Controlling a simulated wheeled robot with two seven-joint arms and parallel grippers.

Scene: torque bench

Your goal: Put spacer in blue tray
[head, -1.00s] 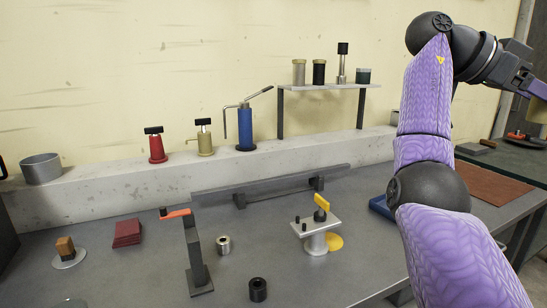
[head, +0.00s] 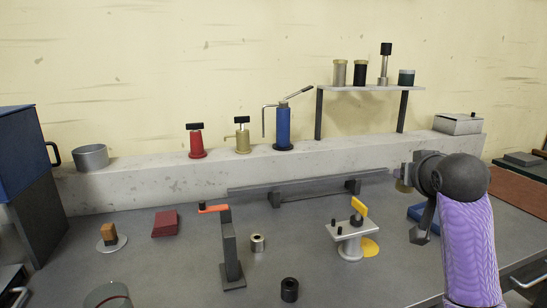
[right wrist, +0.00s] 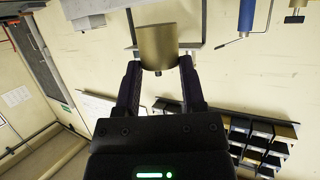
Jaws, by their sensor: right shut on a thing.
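My right gripper (right wrist: 159,68) is shut on a brass-coloured cylinder (right wrist: 158,46), seen in the right wrist view between its two dark fingers. I take this cylinder to be the spacer. In the head view my right arm comes in at the right, and its wrist hides most of the gripper; a small brass-coloured edge (head: 401,186) shows at its left. The blue tray (head: 418,213) lies on the bench just behind and below that wrist, mostly hidden by it. My left gripper is not in view.
A small white stand with a yellow lever (head: 360,207) is left of the tray. A silver ring (head: 258,243), a black ring (head: 290,290) and a dark post with an orange arm (head: 231,250) stand farther left. A raised ledge (head: 330,160) runs along the back.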

